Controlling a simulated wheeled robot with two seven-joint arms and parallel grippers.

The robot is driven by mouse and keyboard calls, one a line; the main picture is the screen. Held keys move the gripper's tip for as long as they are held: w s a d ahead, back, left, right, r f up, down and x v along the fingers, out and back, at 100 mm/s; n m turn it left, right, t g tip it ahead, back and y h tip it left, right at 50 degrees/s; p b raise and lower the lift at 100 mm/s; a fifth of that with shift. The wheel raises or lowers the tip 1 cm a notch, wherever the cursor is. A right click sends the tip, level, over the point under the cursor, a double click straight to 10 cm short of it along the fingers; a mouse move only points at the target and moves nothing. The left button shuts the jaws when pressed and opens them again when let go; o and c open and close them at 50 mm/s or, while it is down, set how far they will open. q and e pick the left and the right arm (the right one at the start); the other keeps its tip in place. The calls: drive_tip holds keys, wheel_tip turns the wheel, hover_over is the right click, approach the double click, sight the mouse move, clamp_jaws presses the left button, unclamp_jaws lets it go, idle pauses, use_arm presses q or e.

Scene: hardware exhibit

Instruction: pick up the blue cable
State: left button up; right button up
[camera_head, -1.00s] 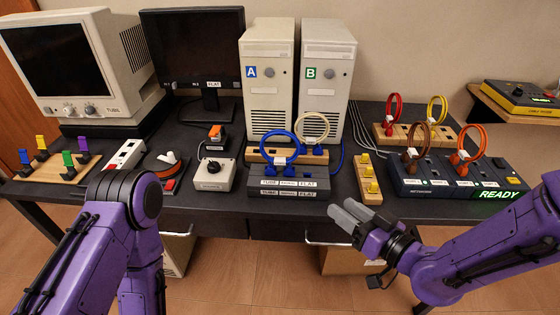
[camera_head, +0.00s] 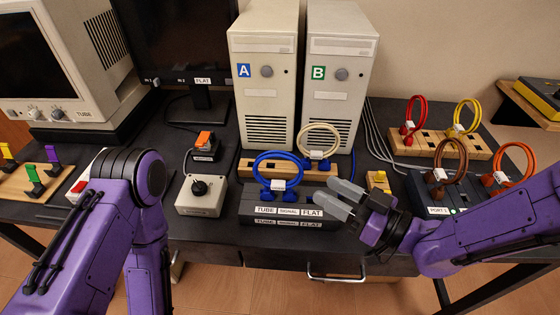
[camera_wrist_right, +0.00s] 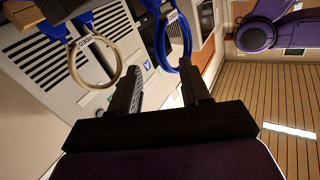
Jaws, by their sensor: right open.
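The blue cable (camera_head: 278,154) is an upright loop with blue plugs and a white tag, standing on the dark grey box (camera_head: 262,213) labelled TUBE, SIGNAL and FLAT. My right gripper (camera_head: 336,197) is open and empty, just right of the loop and apart from it, its fingers pointing left over the box's right end. In the right wrist view the blue loop (camera_wrist_right: 187,45) hangs in the upper middle, beyond the open fingers (camera_wrist_right: 165,90). My left arm shows at the left of the head view, but its gripper is out of frame.
A cream cable (camera_head: 318,126) stands on a wooden block (camera_head: 246,165) right behind the blue one. Computer towers A (camera_head: 263,100) and B (camera_head: 336,105) rise behind. A switch box (camera_head: 203,198) sits left, a yellow block (camera_head: 378,180) right. Brown and orange cables stand farther right.

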drive_tip(key=p+x, duration=0.2)
drive_tip(key=x, duration=0.7)
drive_tip(key=shift+a+r, duration=0.1)
drive_tip(key=shift+a, duration=0.1)
drive_tip(key=shift+w+a, duration=0.2)
drive_tip(key=shift+a, duration=0.15)
drive_tip(key=shift+d, duration=0.1)
drive_tip(key=shift+c, duration=1.2)
clamp_jaws()
